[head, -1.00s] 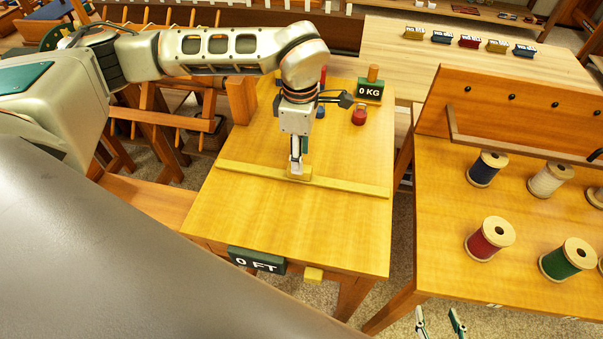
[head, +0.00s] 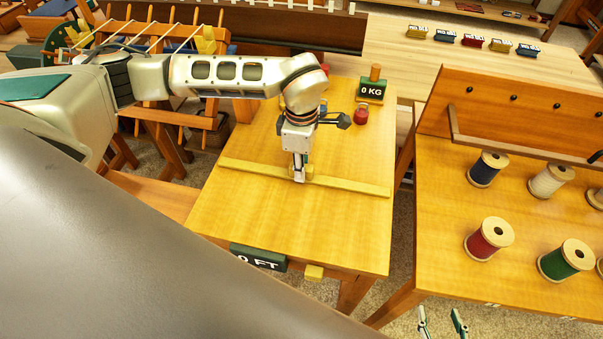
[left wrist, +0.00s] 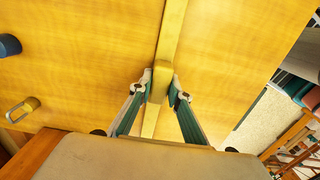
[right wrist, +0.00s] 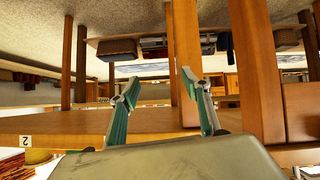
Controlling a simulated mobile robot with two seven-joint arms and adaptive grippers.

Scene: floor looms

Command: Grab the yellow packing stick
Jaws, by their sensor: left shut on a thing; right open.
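The yellow packing stick (head: 350,186) is a long thin bar with a short block at its middle. It lies crosswise on the wooden table (head: 250,225), and it also shows in the left wrist view (left wrist: 172,32). My left gripper (head: 299,180) points down at the stick's middle. In the left wrist view its fingers (left wrist: 163,92) are on both sides of the middle block, shut on it. I cannot tell whether the stick touches the tabletop. My right gripper (head: 440,324) is low at the bottom edge, away from the stick. Its fingers (right wrist: 160,84) are apart and empty.
A green "0 KG" sign (head: 371,91) and a red weight (head: 361,114) stand at the table's back. A "0 FT" sign (head: 258,257) hangs on the front edge. The right table (head: 445,235) holds several thread spools. The tabletop in front of the stick is clear.

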